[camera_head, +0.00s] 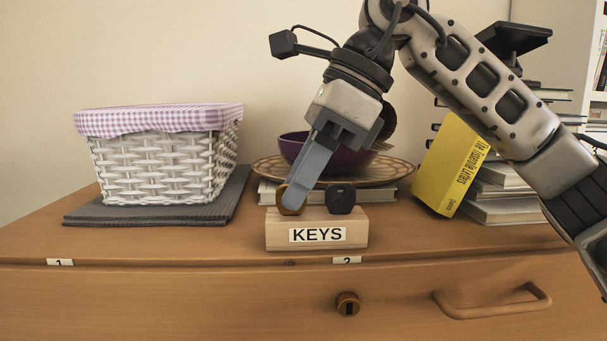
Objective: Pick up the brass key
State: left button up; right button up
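The brass key (281,193) stands in the left part of a wooden holder labelled KEYS (316,230) on the bureau top. Only its round brass head shows, partly covered by my finger. A black key (341,199) stands in the same holder to its right. My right gripper (297,196) reaches down from above, its fingertips in front of or around the brass key's head. The fingers overlap in this view, so I cannot tell whether they are closed on it. My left gripper is not in view.
A white wicker basket (165,168) stands on a grey mat (90,213) at left. Behind the holder, a woven plate (400,174) with a purple bowl (292,148) rests on a book. A yellow book (449,165) leans against stacked books at right. The front of the bureau top is clear.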

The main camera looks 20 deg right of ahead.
grip_shut()
jog(key=shift+r+p, duration=2.85)
jog(key=shift+r, duration=0.2)
